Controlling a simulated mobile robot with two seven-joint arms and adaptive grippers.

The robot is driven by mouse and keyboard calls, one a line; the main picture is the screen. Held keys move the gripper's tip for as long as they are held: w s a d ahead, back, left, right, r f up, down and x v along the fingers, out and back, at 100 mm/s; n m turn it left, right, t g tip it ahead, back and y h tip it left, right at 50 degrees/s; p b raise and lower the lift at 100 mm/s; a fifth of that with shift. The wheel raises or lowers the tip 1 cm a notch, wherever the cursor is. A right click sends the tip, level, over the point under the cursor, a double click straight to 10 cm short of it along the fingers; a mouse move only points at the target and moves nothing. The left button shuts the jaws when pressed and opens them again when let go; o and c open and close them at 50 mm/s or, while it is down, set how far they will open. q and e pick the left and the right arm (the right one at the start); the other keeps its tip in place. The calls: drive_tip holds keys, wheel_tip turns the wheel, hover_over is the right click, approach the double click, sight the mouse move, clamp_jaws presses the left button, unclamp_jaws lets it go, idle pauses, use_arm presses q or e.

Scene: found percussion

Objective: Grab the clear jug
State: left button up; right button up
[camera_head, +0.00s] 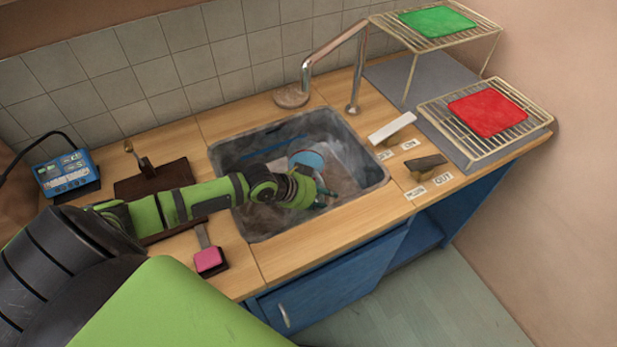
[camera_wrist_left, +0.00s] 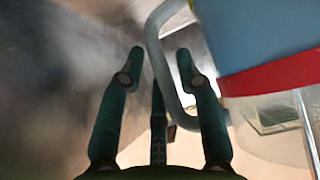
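A clear jug (camera_head: 308,159) with a blue part and a red band lies in the sink, partly hidden by my left arm. The left wrist view shows its blue part (camera_wrist_left: 262,32), red band and grey see-through handle (camera_wrist_left: 152,45) close up. My left gripper (camera_head: 320,194) is down inside the sink beside the jug. In the wrist view its dark fingers (camera_wrist_left: 160,72) are spread apart, with the handle loop at the right finger and between the fingertips. I cannot tell whether they touch it. My right gripper is not in view.
The metal sink (camera_head: 377,186) has walls around the gripper, and a tap (camera_head: 337,45) stands behind it. Wire racks with a green cloth (camera_head: 437,21) and a red cloth (camera_head: 488,112) are at right. A pink-headed brush (camera_head: 208,259) and blue device (camera_head: 66,173) are at left.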

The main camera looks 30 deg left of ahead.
use_arm(q)
drive_tip(key=shift+w+f, duration=0.1)
drive_tip(key=shift+c, duration=0.4)
clamp_jaws()
drive_tip(key=shift+w+r, duration=0.1)
drive_tip(key=shift+r, duration=0.1)
drive_tip(key=shift+r, duration=0.15)
